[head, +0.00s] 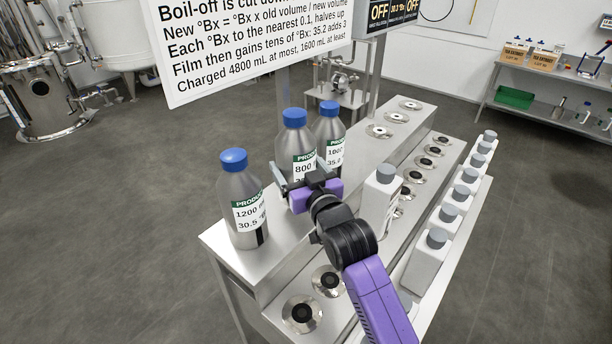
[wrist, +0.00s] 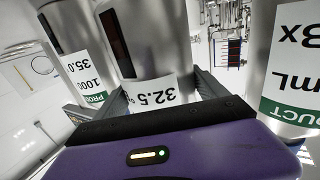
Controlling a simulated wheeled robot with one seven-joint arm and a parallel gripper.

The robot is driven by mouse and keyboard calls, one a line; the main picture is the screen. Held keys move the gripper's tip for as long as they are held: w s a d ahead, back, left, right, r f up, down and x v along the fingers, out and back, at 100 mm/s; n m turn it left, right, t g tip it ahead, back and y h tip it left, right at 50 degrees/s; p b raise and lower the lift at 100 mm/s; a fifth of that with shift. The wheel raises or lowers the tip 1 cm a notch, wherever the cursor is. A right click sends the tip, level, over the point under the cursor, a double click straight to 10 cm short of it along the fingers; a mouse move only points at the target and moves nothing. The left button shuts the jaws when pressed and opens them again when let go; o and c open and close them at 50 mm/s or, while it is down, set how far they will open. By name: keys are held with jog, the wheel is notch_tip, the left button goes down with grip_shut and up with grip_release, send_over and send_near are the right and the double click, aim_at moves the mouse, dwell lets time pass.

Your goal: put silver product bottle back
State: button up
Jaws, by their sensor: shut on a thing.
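Three silver product bottles with blue caps stand in a row on the raised steel shelf (head: 222,240) in the head view. The front one (head: 236,185) reads 1200 and 30.5. The middle one (head: 296,135) reads 800 in the head view and 32.5 in the wrist view (wrist: 155,60). The far one (head: 329,124) reads 1000 and 35.0. My gripper (head: 296,180) is shut on the middle bottle, with a finger on each side of its body. The middle bottle's base is hidden behind my gripper, so I cannot tell whether it touches the shelf.
A white bottle with a grey cap (head: 380,195) stands right of my gripper, close to my arm. More white bottles (head: 448,222) line the right ledge. Round steel seats (head: 302,313) lie on the lower step and farther back. A white sign (head: 250,45) hangs behind the bottles.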

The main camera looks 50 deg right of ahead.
jog(key=shift+w+d+f+p, duration=0.25)
jog(key=shift+w+d+f, duration=0.05)
jog(key=shift+w+f, duration=0.4)
jog(key=shift+w+d+f+p, duration=0.25)
jog(key=shift+w+f, duration=0.35)
jog(key=shift+f, duration=0.2)
jog(key=shift+f, duration=0.2)
jog(key=o, duration=2)
jog(key=shift+f, duration=0.15)
jog(key=shift+r, duration=0.2)
jog(key=b+v, duration=0.2)
jog(key=v, duration=0.9)
jog(key=shift+f, duration=0.1)
jog(key=shift+s+a, duration=0.25)
jog(key=shift+s, duration=0.25)
